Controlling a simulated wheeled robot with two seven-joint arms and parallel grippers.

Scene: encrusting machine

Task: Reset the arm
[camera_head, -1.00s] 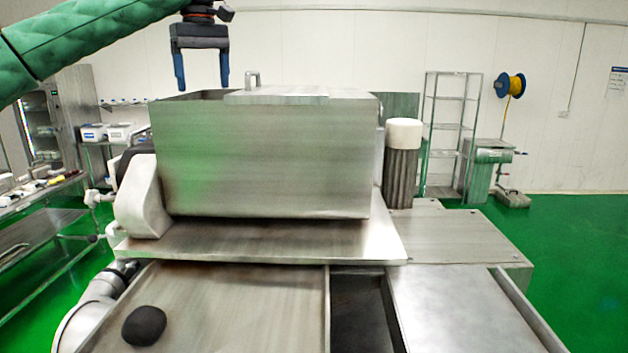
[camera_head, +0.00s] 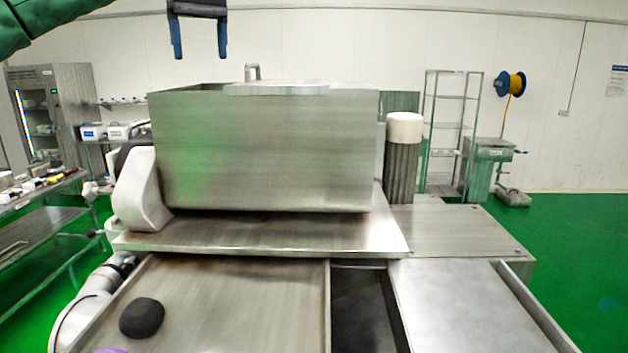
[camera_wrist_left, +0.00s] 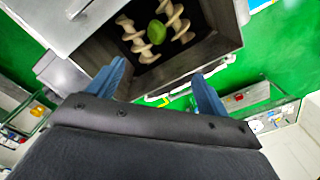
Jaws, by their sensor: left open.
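My left gripper (camera_head: 199,50) is open and empty, high above the steel hopper (camera_head: 262,152) of the machine. Its arm comes in from the upper left, and the top of the gripper is cut off by the picture edge. In the left wrist view the gripper (camera_wrist_left: 160,85) shows two blue fingers spread apart with nothing between them. Beyond the fingers, inside the hopper, a green lump (camera_wrist_left: 157,32) rests between two pale screws (camera_wrist_left: 178,22). My right gripper is not in view.
A dark round lump (camera_head: 142,318) lies on the left steel tray (camera_head: 235,300), and a bit of something purple (camera_head: 112,350) shows at the bottom edge. A white-capped cylinder (camera_head: 404,128) stands right of the hopper. Shelves and a steel cabinet (camera_head: 70,105) stand farther back. The space around the gripper is clear.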

